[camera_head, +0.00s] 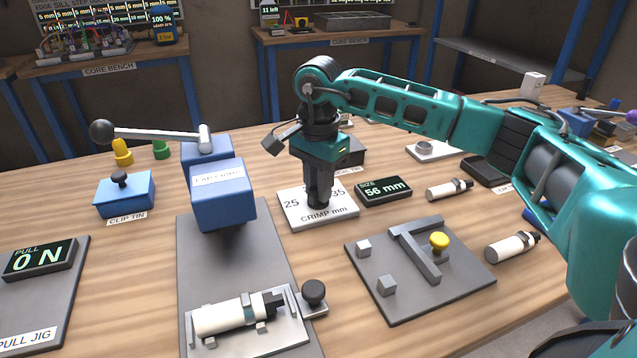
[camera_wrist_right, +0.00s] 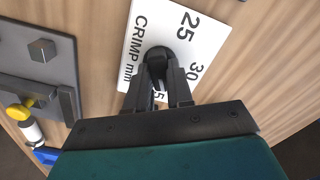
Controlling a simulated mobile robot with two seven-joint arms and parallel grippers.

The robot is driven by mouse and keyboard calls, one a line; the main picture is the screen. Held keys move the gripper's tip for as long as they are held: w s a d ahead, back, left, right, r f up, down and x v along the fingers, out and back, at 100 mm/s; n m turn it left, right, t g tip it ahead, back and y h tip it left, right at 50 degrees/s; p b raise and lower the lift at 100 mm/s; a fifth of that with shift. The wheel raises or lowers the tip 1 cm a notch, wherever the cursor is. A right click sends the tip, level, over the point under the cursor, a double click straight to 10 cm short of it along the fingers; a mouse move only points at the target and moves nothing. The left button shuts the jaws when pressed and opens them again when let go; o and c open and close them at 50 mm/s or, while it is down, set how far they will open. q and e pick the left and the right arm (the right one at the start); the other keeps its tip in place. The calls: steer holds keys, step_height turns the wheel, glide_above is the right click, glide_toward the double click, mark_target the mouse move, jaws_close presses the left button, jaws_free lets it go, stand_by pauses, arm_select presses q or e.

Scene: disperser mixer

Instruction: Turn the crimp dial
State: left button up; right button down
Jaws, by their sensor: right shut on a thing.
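The crimp dial is a dark round knob (camera_wrist_right: 160,58) on a white plate (camera_head: 291,219) lettered "CRIMP mm" with numbers around it. In the head view my right gripper (camera_head: 318,203) points down onto the plate and hides most of the knob. In the right wrist view the fingers of my right gripper (camera_wrist_right: 160,75) are closed around the knob. The numbers 25, 30 and part of another show on the plate there. A display (camera_head: 384,190) reading "SIZE 56 mm" stands just right of the plate. My left gripper is not in view.
A blue press head (camera_head: 222,195) with a ball-ended lever (camera_head: 150,134) stands left of the dial. A fixture holding a white cylinder (camera_head: 228,314) sits in front. A grey jig plate (camera_head: 400,300) with a yellow knob (camera_head: 439,241) lies front right. A blue clip tin (camera_head: 125,195) stands left.

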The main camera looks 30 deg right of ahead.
steer(key=shift+d, duration=0.1)
steer(key=c, duration=1)
jaws_free()
steer(key=shift+r, duration=0.1)
step_height(320, 180, up, 13)
steer(key=p, duration=0.1)
